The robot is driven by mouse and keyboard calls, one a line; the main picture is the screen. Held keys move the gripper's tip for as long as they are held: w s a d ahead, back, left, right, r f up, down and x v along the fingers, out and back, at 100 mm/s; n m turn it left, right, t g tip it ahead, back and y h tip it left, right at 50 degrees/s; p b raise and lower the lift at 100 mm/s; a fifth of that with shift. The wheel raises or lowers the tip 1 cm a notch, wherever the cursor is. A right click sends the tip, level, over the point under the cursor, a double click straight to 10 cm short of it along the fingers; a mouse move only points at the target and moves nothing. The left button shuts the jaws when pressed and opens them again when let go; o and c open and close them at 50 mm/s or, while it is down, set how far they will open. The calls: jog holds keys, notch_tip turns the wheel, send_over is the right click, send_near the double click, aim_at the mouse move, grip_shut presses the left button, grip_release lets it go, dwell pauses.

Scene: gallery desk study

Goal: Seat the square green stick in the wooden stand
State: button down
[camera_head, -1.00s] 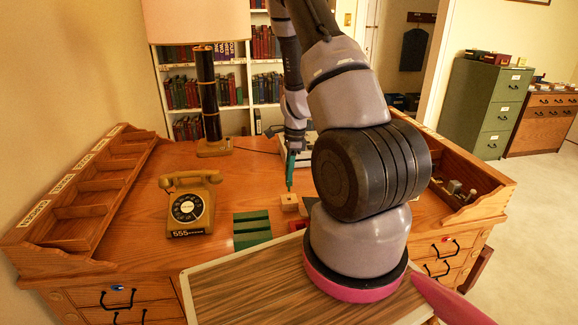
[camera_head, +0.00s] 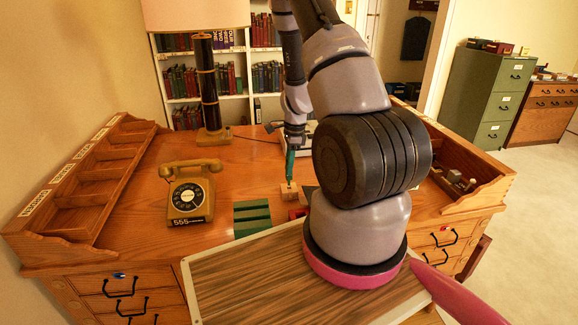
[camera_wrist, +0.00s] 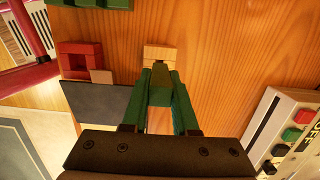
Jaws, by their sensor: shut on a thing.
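The wooden stand (camera_head: 287,194) is a small pale block on the desk, in front of my arm. It shows at the top middle of the wrist view (camera_wrist: 160,53). My gripper (camera_head: 290,174), with green fingers, points down over the stand. In the wrist view my gripper (camera_wrist: 159,92) is shut on the square green stick (camera_wrist: 159,71), whose end lines up with the near side of the stand. The fingers hide much of the stick. I cannot tell whether its lower end is in the stand's hole or just above it.
A tan telephone (camera_head: 190,194) and green blocks (camera_head: 252,217) are to the left of the stand. A red block (camera_wrist: 80,60) and a dark flat panel (camera_wrist: 98,105) lie near it. A device with coloured buttons (camera_wrist: 288,130) stands at the right of the wrist view.

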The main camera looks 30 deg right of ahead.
aim_at(288, 179)
jog(key=shift+f, duration=0.45)
jog(key=shift+f, duration=1.35)
jog(key=c, duration=0.6)
grip_release()
jog(key=shift+r, duration=0.1)
notch_tip(288, 179, up, 11)
jog(key=d, duration=0.1)
jog(key=shift+s+d+f, duration=0.15)
jog(key=shift+s+f, duration=0.05)
